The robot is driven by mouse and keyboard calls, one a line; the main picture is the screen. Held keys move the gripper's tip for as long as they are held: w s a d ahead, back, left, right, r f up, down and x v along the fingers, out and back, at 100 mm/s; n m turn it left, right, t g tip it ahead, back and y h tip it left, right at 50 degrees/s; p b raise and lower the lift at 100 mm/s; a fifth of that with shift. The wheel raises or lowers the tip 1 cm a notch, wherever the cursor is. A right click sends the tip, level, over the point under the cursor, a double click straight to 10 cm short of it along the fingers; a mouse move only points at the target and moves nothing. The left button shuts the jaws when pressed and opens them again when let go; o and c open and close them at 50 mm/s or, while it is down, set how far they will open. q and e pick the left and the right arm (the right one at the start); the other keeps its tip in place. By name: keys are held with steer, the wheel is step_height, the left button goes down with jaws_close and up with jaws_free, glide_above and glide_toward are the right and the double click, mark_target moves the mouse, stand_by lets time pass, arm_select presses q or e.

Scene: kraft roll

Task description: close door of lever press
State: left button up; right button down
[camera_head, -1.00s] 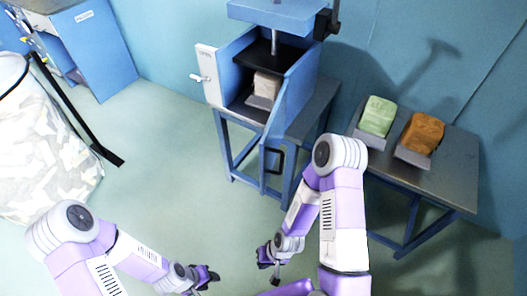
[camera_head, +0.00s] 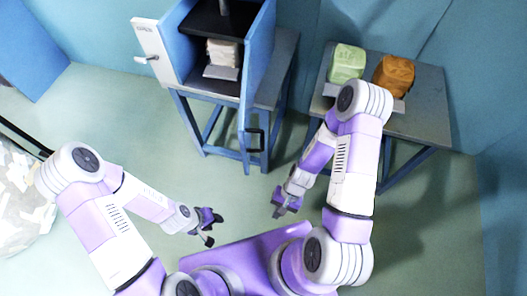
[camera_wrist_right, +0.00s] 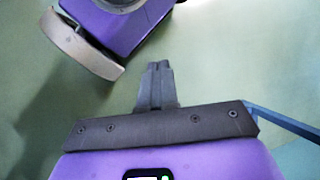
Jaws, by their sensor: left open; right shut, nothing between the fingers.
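The blue lever press (camera_head: 181,57) stands on a blue-legged stand at upper centre in the head view, its front open. My left gripper (camera_head: 211,229) is open and empty, below the press and touching nothing.
A wrapped pale block (camera_head: 222,53) sits inside the press. A grey table (camera_head: 421,110) at right holds green (camera_head: 347,62) and orange (camera_head: 393,76) blocks. Floor before the press is clear.

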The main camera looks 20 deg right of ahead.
steer(key=w+d+r+m+t+y+p, duration=0.1)
steer(key=w+d+r+m+t+y, duration=0.3)
steer(key=r, duration=0.3)
steer(key=w+d+r+m+t+y+p, duration=0.1)
steer(key=w+d+r+m+t+y, duration=0.2)
steer(key=r+m, duration=0.35)
steer(key=w+d+r+m+t+y+p, duration=0.1)
steer(key=w+d+r+m+y, duration=0.2)
steer(key=r+m+y, duration=0.3)
steer(key=w+a+r+n+h+b, duration=0.1)
steer(key=w+a, duration=0.3)
steer(key=a, duration=0.8)
steer(key=shift+a+b, duration=0.4)
steer(key=shift+b, duration=0.15)
steer(key=shift+n, duration=0.25)
